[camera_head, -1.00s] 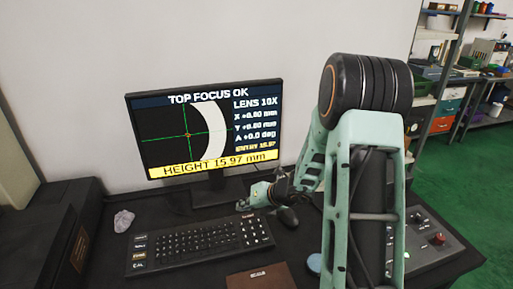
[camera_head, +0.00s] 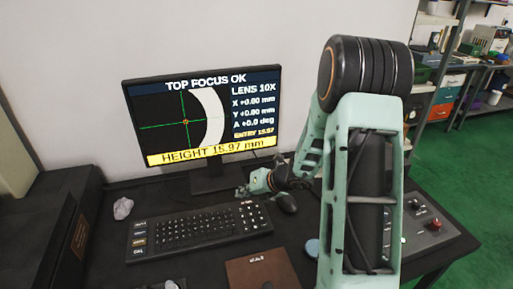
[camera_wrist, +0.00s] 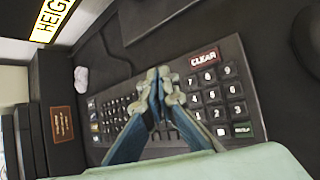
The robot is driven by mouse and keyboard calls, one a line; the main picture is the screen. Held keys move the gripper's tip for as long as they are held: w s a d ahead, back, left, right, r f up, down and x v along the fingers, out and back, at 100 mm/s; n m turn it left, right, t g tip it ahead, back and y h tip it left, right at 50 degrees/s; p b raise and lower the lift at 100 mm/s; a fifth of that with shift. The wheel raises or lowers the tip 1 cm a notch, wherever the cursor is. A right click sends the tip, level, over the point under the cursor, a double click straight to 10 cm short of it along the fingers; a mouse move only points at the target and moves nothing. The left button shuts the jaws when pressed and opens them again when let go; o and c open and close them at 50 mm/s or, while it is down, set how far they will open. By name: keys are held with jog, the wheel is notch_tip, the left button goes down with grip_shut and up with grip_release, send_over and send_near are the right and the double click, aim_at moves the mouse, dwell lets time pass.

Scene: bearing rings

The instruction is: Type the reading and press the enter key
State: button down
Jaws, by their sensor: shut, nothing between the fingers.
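The monitor (camera_head: 205,118) reads "TOP FOCUS OK", "HEIGHT 15.97 mm" and "ENTRY 15.97". The black keyboard (camera_head: 198,228) lies in front of it on the dark desk; it also shows in the wrist view (camera_wrist: 108,106). In the wrist view a red CLEAR key (camera_wrist: 204,59) sits above the number keys (camera_wrist: 215,94), and a green key (camera_wrist: 243,129), likely enter, sits at their lower right. My gripper (camera_head: 243,191) is shut and empty near the keyboard's far right end. In the wrist view its fingertips (camera_wrist: 158,76) appear left of the number keys, covering part of the keyboard.
A dark mouse (camera_head: 287,203) lies right of the keyboard, close to my arm. A brown notebook (camera_head: 260,272) lies in front. A pale crumpled lump (camera_head: 123,208) lies on the left. A control box with knobs (camera_head: 425,228) stands on the right.

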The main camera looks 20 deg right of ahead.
notch_tip(320, 180, up, 4)
jog(key=p, duration=0.3)
send_over(264, 225)
jog(key=shift+s+d+f, duration=0.15)
jog(key=shift+s+d, duration=0.05)
jog(key=shift+d, duration=0.1)
jog(key=shift+f+b, duration=0.15)
jog(key=shift+b, duration=0.2)
notch_tip(264, 225, down, 8)
jog(key=b, duration=0.7)
jog(key=shift+f+b, duration=0.25)
jog(key=shift+b, duration=0.05)
jog(key=shift+f+b, duration=0.35)
jog(key=shift+f, duration=0.05)
jog(key=shift+f+b, duration=0.35)
jog(key=shift+f, duration=0.05)
dwell(0.7)
jog(key=shift+r, duration=0.15)
jog(key=shift+r+p, duration=0.65)
jog(key=shift+p, duration=0.1)
